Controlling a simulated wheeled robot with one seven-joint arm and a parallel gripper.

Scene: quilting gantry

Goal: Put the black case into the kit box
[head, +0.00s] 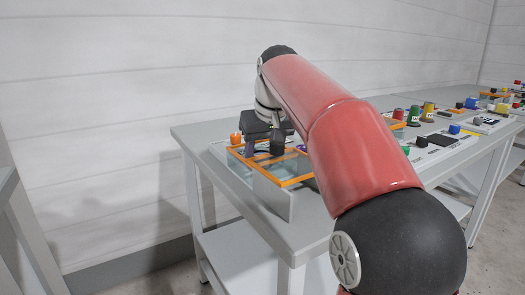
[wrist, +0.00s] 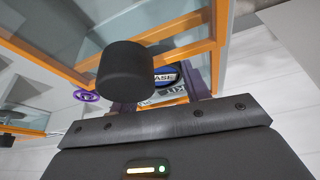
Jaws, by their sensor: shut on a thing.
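My gripper (head: 268,138) is over the near-left end of the table, above the kit box. The kit box (head: 262,176) has clear walls and an orange rim, which also crosses the wrist view (wrist: 62,72). In the wrist view my gripper (wrist: 160,97) is shut on the black case (wrist: 125,75), a short, dark, rounded cylinder. The case looks to be at about rim level; its exact height and whether it touches the rim cannot be told. In the head view my gripper and arm largely hide the case and part of the box.
An orange-topped item (head: 236,138) stands by the box's far-left corner. Red, green and yellow spools (head: 413,115) stand farther right along the table (head: 205,131). A purple round item (wrist: 87,96) and a blue-labelled item (wrist: 165,77) show near the rim. A pale wall runs behind.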

